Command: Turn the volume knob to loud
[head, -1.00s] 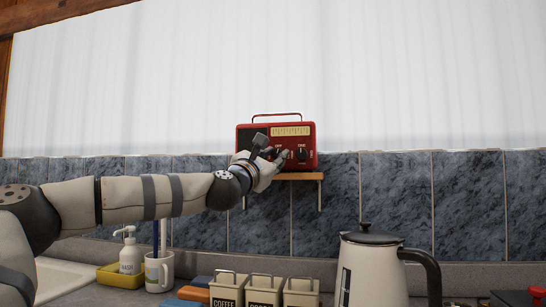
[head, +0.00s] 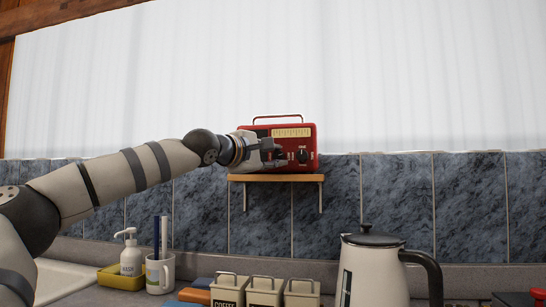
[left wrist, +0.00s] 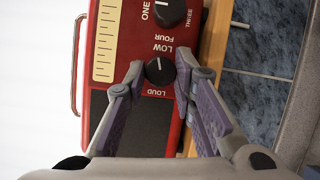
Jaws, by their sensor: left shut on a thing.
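The red radio (head: 310,132) stands on a small wooden shelf (head: 310,178) on the tiled wall. In the left wrist view it appears turned sideways. There the black volume knob (left wrist: 160,71), with a pale pointer line, lies between the labels LOW and LOUD. My left gripper (head: 279,153) is in front of the radio, reaching in from the left. Its fingers (left wrist: 160,68) are shut on the volume knob, one on each side. In the head view the gripper hides this knob. A second black knob (head: 302,156) is just right of the fingers.
A white kettle (head: 374,270) stands below right. Several cream canisters (head: 264,291), a mug (head: 159,272) with sticks in it and a soap bottle (head: 131,255) stand on the counter. The space above the radio is clear.

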